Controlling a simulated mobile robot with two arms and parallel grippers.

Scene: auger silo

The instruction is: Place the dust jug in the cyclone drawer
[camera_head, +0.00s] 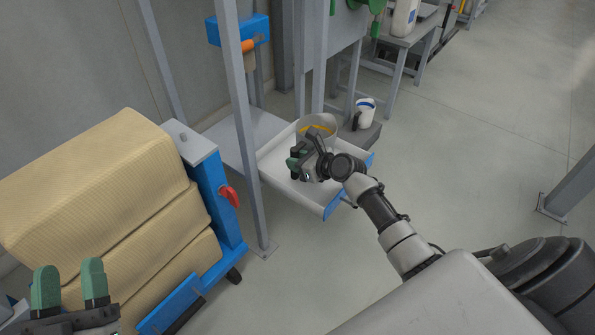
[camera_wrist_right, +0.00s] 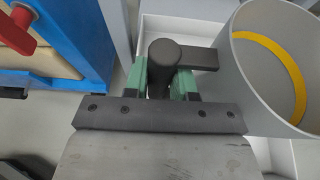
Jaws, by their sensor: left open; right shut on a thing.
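The dust jug (camera_head: 334,123) is a pale grey open cylinder with a yellow band inside; it also shows large at the right of the right wrist view (camera_wrist_right: 252,88). It looks upright, over or in the cyclone drawer (camera_head: 277,161), a pulled-out white tray with a blue front edge. I cannot tell whether its base touches the drawer floor. My right gripper (camera_head: 298,160) is shut on the jug's dark handle (camera_wrist_right: 164,62), its green fingers on either side. The gripper and wrist hide part of the jug. My left gripper (camera_head: 69,285) is open and empty at the lower left.
A blue cart (camera_head: 210,200) with stacked tan sacks (camera_head: 95,185) and a red knob stands left of the drawer. A grey frame post (camera_head: 240,110) rises beside the drawer.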

